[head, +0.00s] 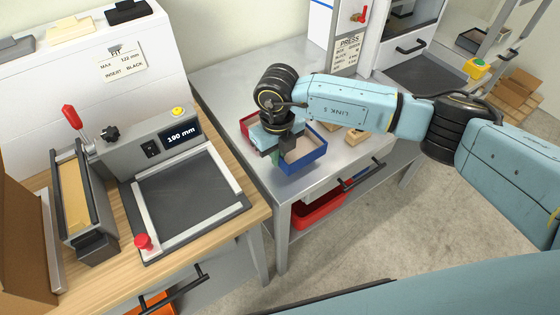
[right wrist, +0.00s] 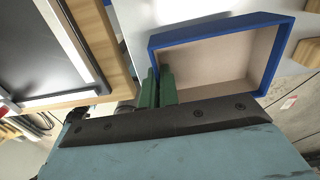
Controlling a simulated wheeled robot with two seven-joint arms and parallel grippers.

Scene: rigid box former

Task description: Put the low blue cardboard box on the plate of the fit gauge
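The low blue cardboard box (head: 308,160) is open-topped with a pale inside and is at the metal table's front; I cannot tell if it touches the top. My right gripper (head: 277,157) is at its left wall. In the right wrist view the green fingertips (right wrist: 159,88) stand close on either side of one wall of the blue box (right wrist: 225,28), seemingly shut on it. The fit gauge (head: 165,140) stands on the wooden bench, its display reading 190 mm. Its dark plate (head: 188,195) between pale rails is empty. My left gripper is not in view.
A red box (head: 246,126) is partly hidden behind my right gripper. Small wooden blocks (head: 355,137) lie right of the blue box. A red knob (head: 142,241) sits at the plate's front left corner. A gap separates the bench (head: 255,222) from the metal table (head: 222,82).

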